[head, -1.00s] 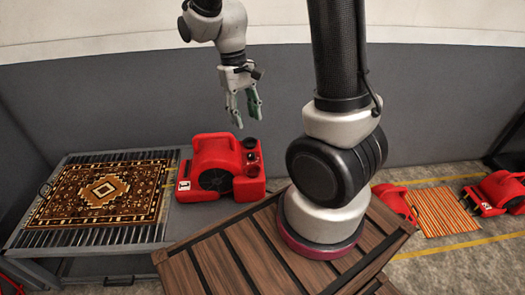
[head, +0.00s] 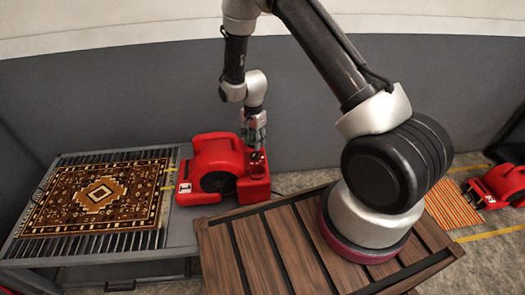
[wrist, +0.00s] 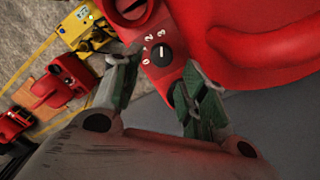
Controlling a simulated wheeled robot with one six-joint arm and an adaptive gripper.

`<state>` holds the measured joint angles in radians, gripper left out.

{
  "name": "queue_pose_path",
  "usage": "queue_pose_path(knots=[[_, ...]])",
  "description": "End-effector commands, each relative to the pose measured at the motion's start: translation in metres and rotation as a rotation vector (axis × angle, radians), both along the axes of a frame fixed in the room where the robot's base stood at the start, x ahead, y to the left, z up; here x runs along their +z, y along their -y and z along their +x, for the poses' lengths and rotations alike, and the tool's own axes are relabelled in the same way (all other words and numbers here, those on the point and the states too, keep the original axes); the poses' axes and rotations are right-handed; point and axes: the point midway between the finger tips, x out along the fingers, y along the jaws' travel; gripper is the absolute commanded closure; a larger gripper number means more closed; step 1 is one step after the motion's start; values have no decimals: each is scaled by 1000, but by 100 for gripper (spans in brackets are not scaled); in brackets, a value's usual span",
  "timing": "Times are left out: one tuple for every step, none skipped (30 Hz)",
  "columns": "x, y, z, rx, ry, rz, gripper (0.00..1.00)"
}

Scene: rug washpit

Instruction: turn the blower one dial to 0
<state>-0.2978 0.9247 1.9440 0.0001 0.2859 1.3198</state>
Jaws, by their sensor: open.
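The red blower one (head: 217,160), with a white "1" label, stands at the right end of the grey table. Its black round dial (wrist: 161,56) shows in the wrist view on the red control panel. The dial's white pointer line points roughly up in the picture, toward the higher marks and away from the "0" mark at its left. My gripper (wrist: 162,66) is open, with green-padded fingers on either side of the dial. Whether they touch it I cannot tell. In the head view my gripper (head: 256,143) points down over the blower's right side and hides the dial.
A patterned rug (head: 97,197) lies on the slatted table (head: 110,240) at left. A wooden slatted platform (head: 262,245) is in front. Another red blower (head: 497,186) and an orange striped mat (head: 453,210) lie at right. A dark round fitting (wrist: 130,7) sits near the dial.

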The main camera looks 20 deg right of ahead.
Motion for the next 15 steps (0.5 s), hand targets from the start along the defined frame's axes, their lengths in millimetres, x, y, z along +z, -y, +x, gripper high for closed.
queue_pose_path(knots=[[0, -1, 2, -33, 10, 3, 58], [0, -1, 3, -53, 14, 4, 58], [-1, -1, 3, -72, 15, 4, 58], [-2, -1, 3, -81, 14, 4, 58], [-5, -1, 3, -88, 13, 3, 58], [-9, -1, 2, -92, 12, 3, 58], [-13, 0, 2, -93, 11, 3, 58], [-17, 0, 2, -93, 12, 3, 58], [-24, 0, 2, -92, 11, 3, 58], [-30, 0, 2, -92, 11, 3, 58], [-35, 0, 2, -91, 11, 3, 58], [-42, 0, 2, -91, 10, 2, 58], [-47, 0, 2, -91, 11, 3, 58], [-52, 0, 2, -91, 11, 3, 58], [-58, 0, 2, -90, 11, 3, 58]])
